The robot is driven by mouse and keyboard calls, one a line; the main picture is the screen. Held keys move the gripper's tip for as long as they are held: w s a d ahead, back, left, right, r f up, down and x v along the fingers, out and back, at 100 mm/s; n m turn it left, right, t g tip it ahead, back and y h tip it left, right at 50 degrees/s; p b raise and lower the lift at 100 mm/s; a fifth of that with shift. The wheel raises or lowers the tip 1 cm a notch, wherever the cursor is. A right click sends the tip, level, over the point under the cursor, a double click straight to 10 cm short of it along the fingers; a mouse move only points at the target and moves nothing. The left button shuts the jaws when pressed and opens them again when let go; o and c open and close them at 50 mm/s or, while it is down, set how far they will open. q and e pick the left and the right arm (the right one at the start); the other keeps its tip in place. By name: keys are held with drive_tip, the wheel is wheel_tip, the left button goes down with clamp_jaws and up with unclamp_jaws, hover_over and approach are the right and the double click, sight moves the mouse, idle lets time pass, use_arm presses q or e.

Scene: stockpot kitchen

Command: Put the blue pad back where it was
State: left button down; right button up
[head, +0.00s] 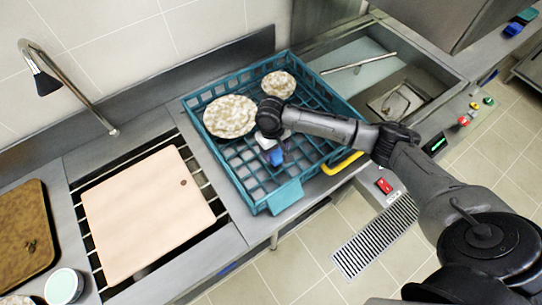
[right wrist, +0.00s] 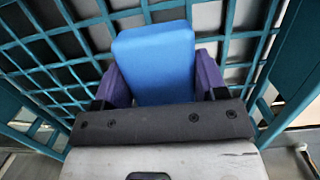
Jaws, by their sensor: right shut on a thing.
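The blue pad (right wrist: 155,62) is between the purple fingers of my right gripper (right wrist: 160,85) in the right wrist view. The gripper is shut on it. In the head view the blue pad (head: 276,157) shows just below my right gripper (head: 273,147), over the teal dish rack (head: 284,195). The rack's grid floor shows behind the pad in the wrist view. I cannot tell whether the pad touches the grid. My left gripper is not in view.
Two speckled plates (head: 230,117) (head: 279,84) lie in the rack. A pale cutting board (head: 145,215) is to the left, beyond it a brown tray (head: 22,235). A sink (head: 400,98) is at right. A small blue item (head: 513,29) sits at the far upper right. A yellow handle (head: 343,163) is by the rack's front.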

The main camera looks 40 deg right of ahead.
sight(271, 155)
drive_tip(key=shift+w+a+f, duration=0.4)
drive_tip(key=shift+w+f, duration=0.05)
drive_tip(key=shift+w, duration=0.2)
drive_tip(key=shift+f+b, duration=0.4)
drive_tip(key=shift+f, duration=1.6)
drive_tip(key=o, duration=1)
drive_tip(key=shift+f, duration=0.1)
drive_tip(key=shift+r, duration=0.3)
drive_tip(key=r, duration=0.3)
drive_tip(key=w+r+p, duration=0.1)
drive_tip(key=r, duration=0.5)
drive_tip(key=shift+w+d+r, duration=0.1)
drive_tip(key=shift+w+r, duration=0.15)
drive_tip(key=shift+r, duration=0.05)
drive_tip(key=shift+w+r, duration=0.1)
drive_tip(key=shift+r, duration=0.9)
